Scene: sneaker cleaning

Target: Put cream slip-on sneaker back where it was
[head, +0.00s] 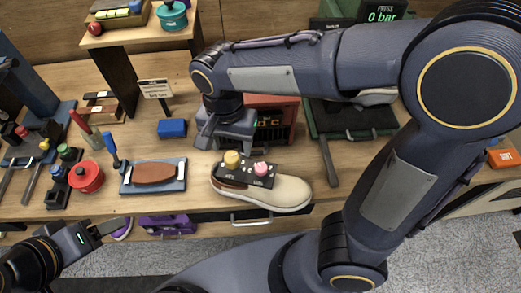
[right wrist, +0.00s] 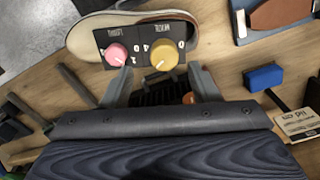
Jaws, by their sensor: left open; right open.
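The cream slip-on sneaker (head: 292,192) lies on the wooden bench near its front edge, toe to the right. It also shows at the top of the right wrist view (right wrist: 88,38). A dark panel with a yellow and a pink knob (head: 244,174) covers part of its upper; I cannot tell whether they touch. My right gripper (head: 212,138) is open and empty, behind the sneaker and panel; its two fingers show apart in the right wrist view (right wrist: 160,88). My left gripper (head: 112,233) is open and empty in front of the bench, at lower left.
A blue tray with a brown block (head: 153,174), a red pot (head: 86,176) and a blue block (head: 172,128) stand left of the sneaker. A red-framed box (head: 274,120) is behind it, and a dark green tray (head: 350,118) behind right. Purple shoes (head: 168,223) sit below the bench edge.

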